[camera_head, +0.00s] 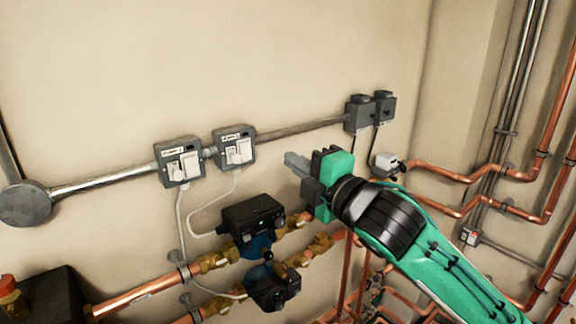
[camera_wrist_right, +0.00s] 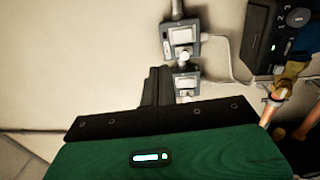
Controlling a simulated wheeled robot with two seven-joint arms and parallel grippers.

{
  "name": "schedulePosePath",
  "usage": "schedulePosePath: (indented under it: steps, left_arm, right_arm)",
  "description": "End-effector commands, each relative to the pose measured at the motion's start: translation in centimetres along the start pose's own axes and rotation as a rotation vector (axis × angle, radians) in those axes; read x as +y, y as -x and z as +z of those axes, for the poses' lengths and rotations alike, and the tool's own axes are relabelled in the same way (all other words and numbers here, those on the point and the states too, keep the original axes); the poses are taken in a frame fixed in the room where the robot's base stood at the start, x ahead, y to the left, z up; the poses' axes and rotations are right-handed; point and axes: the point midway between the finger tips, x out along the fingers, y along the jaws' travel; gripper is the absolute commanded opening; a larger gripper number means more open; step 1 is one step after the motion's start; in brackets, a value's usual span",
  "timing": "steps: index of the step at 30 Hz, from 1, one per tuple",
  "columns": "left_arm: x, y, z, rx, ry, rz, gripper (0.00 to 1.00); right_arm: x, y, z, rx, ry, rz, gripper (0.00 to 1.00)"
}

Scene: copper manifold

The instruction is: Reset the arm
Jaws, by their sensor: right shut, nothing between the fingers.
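My right arm (camera_head: 400,235), green and black, reaches in from the lower right in the head view. Its gripper (camera_head: 290,160) is shut and empty. The fingertips point left, just right of the two grey switch boxes and apart from them in the picture. In the right wrist view the shut dark fingers (camera_wrist_right: 156,85) stand up beyond the green gripper body, with part of the lower switch box (camera_wrist_right: 186,82) beside them. My left gripper is not in view.
Two switch boxes (camera_head: 178,162) (camera_head: 234,149) sit on a wall conduit (camera_head: 105,182). Black pumps (camera_head: 252,217) (camera_head: 272,288) and copper pipes (camera_head: 140,297) lie below. Grey sockets (camera_head: 360,115) and more copper pipes (camera_head: 440,172) are at the right. The upper wall is clear.

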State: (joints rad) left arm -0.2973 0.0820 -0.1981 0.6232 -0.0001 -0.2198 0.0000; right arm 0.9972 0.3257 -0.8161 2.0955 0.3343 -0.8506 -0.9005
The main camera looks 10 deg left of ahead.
Motion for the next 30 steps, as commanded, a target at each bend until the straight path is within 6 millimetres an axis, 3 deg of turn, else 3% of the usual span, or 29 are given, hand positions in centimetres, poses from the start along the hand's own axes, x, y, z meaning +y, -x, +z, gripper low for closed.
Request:
schedulePosePath:
  steps: [10,14,17,23,27,30]
  left_arm:
    - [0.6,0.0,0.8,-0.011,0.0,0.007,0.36]
    - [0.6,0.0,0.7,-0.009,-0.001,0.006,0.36]
    - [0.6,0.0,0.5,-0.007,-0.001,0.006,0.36]
    - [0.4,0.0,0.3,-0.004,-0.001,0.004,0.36]
    - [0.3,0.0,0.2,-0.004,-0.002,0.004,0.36]
    - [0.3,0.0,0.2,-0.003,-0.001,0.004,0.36]
  right_arm:
    - [-0.1,0.0,0.1,-0.002,-0.004,-0.001,0.0]
    - [-2.2,-1.0,2.2,-0.039,-0.073,-0.022,0.0]
    - [-6.5,-2.3,5.9,-0.106,-0.192,-0.059,0.0]
    - [-19.4,-3.2,13.9,-0.285,-0.48,-0.149,0.0]
    - [-29.4,-1.6,17.8,-0.411,-0.651,-0.211,0.0]
    - [-36.6,0.5,19.6,-0.499,-0.759,-0.255,0.0]
